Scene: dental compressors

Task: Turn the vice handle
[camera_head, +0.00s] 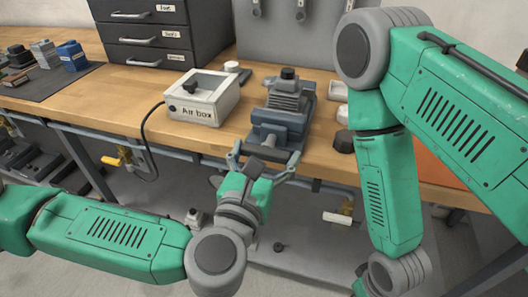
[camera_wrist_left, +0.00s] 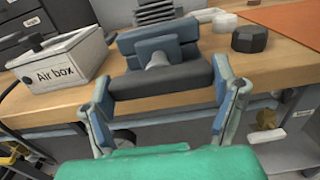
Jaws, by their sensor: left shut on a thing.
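The blue-grey vice (camera_head: 281,120) stands at the front edge of the wooden bench, with a ribbed grey part on top. Its handle, a dark thick bar (camera_wrist_left: 160,82), lies across the front on a short screw in the left wrist view. My left gripper (camera_head: 266,154) reaches up to it from below the bench edge. Its two fingers stand at the two ends of the bar, and the gripper is shut on it. My right arm comes down at the right of the head view; its gripper is outside the frame.
A white Air box (camera_head: 201,99) with a black cable stands left of the vice. A dark knob (camera_head: 343,141) and small white parts stand to its right. Drawers (camera_head: 160,30) are behind. Yellow-handled valves (camera_head: 120,158) hang below the bench edge.

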